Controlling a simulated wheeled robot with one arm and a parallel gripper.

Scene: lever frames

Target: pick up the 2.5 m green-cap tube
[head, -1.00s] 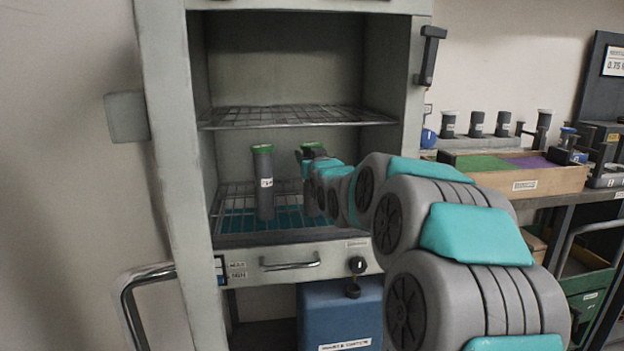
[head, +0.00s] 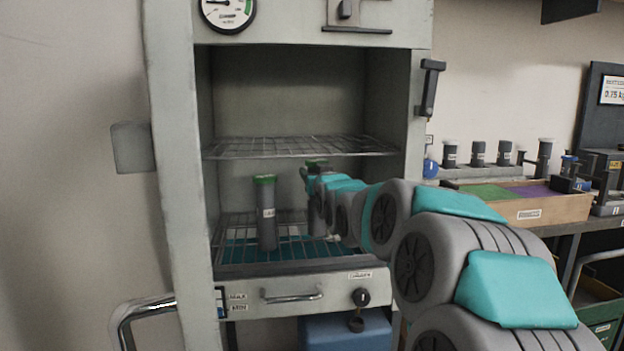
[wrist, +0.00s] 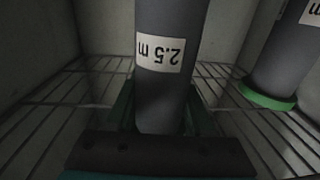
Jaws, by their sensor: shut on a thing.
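The dark grey 2.5 m tube (head: 317,212) has a green cap and stands upright in the cabinet's lower bay, its base apparently a little above the rack. In the wrist view the tube (wrist: 172,25) fills the middle, with its white "2.5 m" label upside down. My gripper (head: 312,182) is shut around it near the cap; the gripper also shows in the wrist view (wrist: 158,118). The gripper hides the tube's cap end there. A second green-capped tube (head: 267,220) stands on the rack to the left; its label is only partly readable.
The lower wire rack (head: 235,246) is under the tubes and a wire shelf (head: 300,147) is above. The cabinet's side walls (head: 206,110) close in the bay. Outside right, a wooden tray (head: 545,208) and several grey tubes stand on a bench.

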